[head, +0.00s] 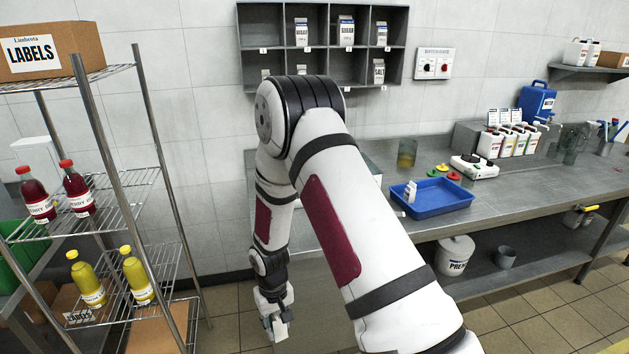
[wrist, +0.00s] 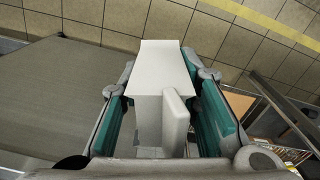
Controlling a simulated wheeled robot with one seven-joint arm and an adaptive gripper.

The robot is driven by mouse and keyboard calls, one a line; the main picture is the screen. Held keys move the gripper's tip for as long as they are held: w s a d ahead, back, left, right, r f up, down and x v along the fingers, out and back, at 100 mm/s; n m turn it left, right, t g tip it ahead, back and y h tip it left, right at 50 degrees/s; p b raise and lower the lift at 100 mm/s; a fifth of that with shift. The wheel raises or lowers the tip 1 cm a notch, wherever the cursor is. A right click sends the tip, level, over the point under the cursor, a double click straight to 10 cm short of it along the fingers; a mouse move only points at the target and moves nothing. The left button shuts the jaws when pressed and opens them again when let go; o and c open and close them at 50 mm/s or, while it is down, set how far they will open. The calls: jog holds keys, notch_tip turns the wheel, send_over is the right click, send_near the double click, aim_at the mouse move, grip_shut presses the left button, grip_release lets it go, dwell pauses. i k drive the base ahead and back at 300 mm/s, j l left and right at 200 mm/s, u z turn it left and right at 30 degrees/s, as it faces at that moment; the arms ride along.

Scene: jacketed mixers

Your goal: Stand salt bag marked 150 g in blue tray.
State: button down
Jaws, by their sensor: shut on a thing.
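My gripper (head: 274,310) points down at the left end of the counter, well to the left of the blue tray. It is shut on a plain white bag or carton (wrist: 162,95), held between its green-padded fingers in the wrist view; no marking shows on it. The held thing also shows as a small white piece below my gripper in the head view (head: 280,331). The blue tray (head: 445,210) lies on the steel counter, with a small white pack (head: 410,192) at its left side. I cannot read any 150 g mark.
A wire rack (head: 110,220) with red and yellow bottles stands at the left. A grey wall shelf (head: 270,50) holds several bags, one marked SALT (head: 379,71). A scale (head: 474,167), coloured discs and a glass stand behind the tray. A white bucket (head: 455,256) is below.

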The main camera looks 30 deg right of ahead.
aim_at(423, 198)
jog(key=k+l, duration=0.1)
jog(key=l, duration=0.7)
jog(key=k+l, duration=0.1)
jog(key=l, duration=1.5)
jog(key=k, duration=0.05)
